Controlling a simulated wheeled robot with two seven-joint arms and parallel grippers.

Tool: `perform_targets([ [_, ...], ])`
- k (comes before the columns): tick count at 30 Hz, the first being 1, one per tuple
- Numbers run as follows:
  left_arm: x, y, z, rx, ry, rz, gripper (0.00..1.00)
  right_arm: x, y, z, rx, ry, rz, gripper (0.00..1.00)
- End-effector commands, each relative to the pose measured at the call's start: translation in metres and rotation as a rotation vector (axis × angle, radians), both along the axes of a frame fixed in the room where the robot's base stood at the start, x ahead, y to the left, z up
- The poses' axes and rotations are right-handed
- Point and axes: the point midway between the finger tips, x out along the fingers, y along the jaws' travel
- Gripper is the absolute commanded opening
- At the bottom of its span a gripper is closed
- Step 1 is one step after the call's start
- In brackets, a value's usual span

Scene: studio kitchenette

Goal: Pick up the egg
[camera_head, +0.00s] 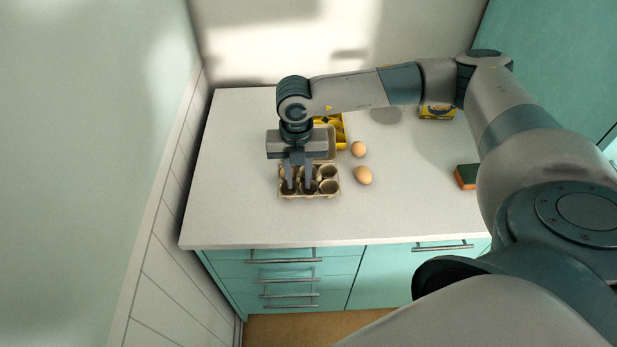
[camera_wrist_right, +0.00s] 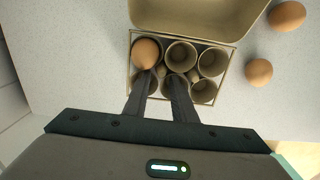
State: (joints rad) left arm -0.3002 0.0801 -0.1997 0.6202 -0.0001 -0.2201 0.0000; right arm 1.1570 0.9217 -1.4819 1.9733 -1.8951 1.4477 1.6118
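One brown egg (camera_wrist_right: 146,54) sits in the back left cup of an open egg carton (camera_head: 325,196); in the head view my right gripper mostly hides it. The carton also shows in the wrist view (camera_wrist_right: 232,62), its other visible cups empty. Two more eggs lie on the counter right of the carton: one by the cups (camera_head: 363,175), also in the wrist view (camera_wrist_right: 259,72), and one farther back (camera_head: 358,149), also in the wrist view (camera_wrist_right: 287,16). My right gripper (camera_head: 299,187) points down over the carton, open, with nothing visible between its fingers (camera_wrist_right: 161,78). My left gripper is out of view.
The carton's raised lid (camera_head: 326,143) stands behind the cups, with a yellow object (camera_head: 340,130) behind it. A yellow box (camera_head: 437,112) and a green and orange sponge (camera_head: 466,176) are at the right. A wall (camera_head: 150,215) borders the left. The counter's front (camera_head: 300,225) is clear.

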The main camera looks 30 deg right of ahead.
Motion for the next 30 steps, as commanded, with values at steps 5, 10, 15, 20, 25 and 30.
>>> perform_targets([
  [5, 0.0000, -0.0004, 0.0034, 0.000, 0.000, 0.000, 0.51, -0.0004, -0.0004, -0.0078, 0.000, 0.000, 0.000, 0.24],
  [10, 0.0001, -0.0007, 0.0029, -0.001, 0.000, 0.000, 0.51, -0.0002, -0.0003, -0.0079, -0.001, -0.001, 0.000, 0.24],
  [15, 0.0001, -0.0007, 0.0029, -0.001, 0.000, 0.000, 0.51, -0.0002, -0.0003, -0.0076, -0.001, -0.001, 0.001, 0.24],
  [20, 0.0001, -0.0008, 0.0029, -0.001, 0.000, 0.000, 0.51, -0.0001, -0.0003, -0.0075, -0.001, -0.001, 0.001, 0.03],
  [25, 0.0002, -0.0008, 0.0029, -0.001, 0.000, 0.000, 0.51, 0.0001, -0.0003, -0.0073, 0.000, -0.001, 0.000, 0.00],
  [30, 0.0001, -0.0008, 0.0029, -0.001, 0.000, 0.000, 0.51, 0.0001, -0.0003, -0.0072, 0.000, -0.001, 0.000, 0.00],
])
